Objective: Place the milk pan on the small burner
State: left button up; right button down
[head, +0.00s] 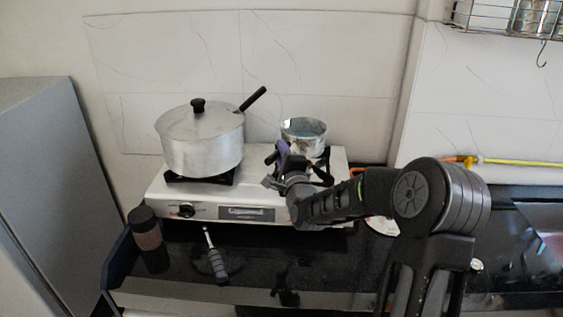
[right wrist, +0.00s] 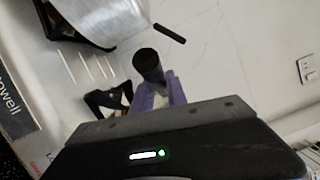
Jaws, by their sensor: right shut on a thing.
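The milk pan (head: 304,138) is a small metal pan with an open top, over the right side of the white stove. My right gripper (head: 281,160) is shut on its dark handle, in front of the pan. In the right wrist view the round black handle end (right wrist: 148,62) sticks up at the purple finger pads of the gripper (right wrist: 158,92). The small burner (head: 323,172) on the right is partly hidden by the pan and my gripper. I cannot tell whether the pan touches its grate. My left gripper is not in view.
A large lidded pot (head: 202,150) stands on the left burner of the stove (head: 160,204); its handle points towards the milk pan. A dark bottle (head: 148,240) and a grey-handled tool (head: 217,264) are on the black counter in front. A wire rack (head: 480,16) hangs at upper right.

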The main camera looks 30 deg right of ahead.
notch_tip(320, 180, down, 3)
jog(key=shift+f+p, duration=0.1)
jog(key=shift+p, duration=0.2)
jog(key=shift+f+b, duration=0.2)
jog(key=shift+b, duration=0.15)
jog(key=c, duration=1.3)
grip_release()
jog(key=shift+r, duration=0.1)
jog(key=b+v, duration=0.2)
jog(key=v, duration=1)
jog(key=shift+r, duration=0.1)
